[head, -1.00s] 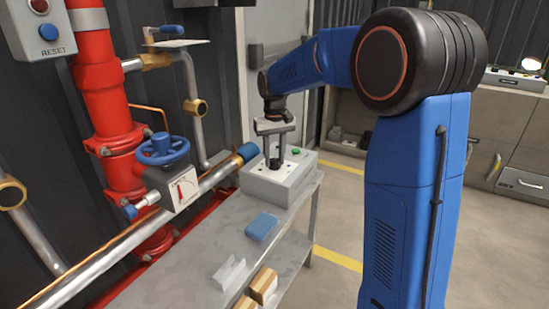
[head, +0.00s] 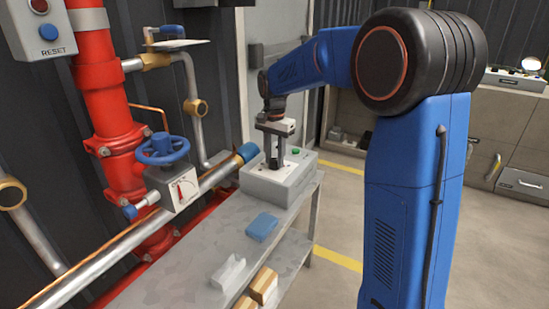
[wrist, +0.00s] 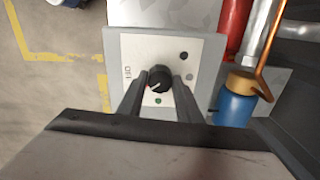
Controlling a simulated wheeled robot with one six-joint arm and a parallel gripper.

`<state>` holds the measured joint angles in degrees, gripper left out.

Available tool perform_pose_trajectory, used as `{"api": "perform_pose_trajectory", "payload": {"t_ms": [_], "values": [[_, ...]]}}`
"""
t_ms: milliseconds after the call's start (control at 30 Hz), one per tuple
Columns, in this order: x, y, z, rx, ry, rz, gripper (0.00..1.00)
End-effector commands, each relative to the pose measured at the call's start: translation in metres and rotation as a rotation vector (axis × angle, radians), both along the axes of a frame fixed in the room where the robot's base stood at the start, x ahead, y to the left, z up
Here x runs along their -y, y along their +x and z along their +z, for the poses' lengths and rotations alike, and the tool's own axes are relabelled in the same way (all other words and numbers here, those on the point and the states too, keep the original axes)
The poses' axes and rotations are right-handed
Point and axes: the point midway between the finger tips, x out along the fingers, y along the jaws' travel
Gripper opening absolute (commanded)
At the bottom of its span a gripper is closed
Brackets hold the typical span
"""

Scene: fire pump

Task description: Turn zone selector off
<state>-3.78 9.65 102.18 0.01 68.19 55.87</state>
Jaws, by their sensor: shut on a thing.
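The zone selector is a round black knob (wrist: 158,77) on the pale face of a grey control box (head: 262,184) on the metal bench. In the wrist view the face carries an "OFF" label (wrist: 128,73) left of the knob. A small pale and reddish mark on the knob faces lower left, below the label. My gripper (head: 274,162) points down over the box. It also shows in the wrist view (wrist: 158,84), one finger each side of the knob, shut on it.
A horizontal pipe with a blue end (head: 247,152) runs close beside the box. A blue handwheel (head: 162,150) and red riser pipe (head: 110,110) stand left. A blue block (head: 261,227) and a pale bracket (head: 228,272) lie on the bench nearer. Floor at right is open.

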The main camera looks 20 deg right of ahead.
Motion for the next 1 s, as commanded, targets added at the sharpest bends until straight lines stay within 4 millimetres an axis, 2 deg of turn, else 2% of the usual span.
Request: {"api": "perform_pose_trajectory", "payload": {"t_ms": [600, 1000], "values": [[0.0003, 0.001, 0.0011, 0.003, 0.0, -0.535, 0.09], [0.0003, 0.001, 0.0012, 0.004, 0.001, -0.697, 0.09]]}}
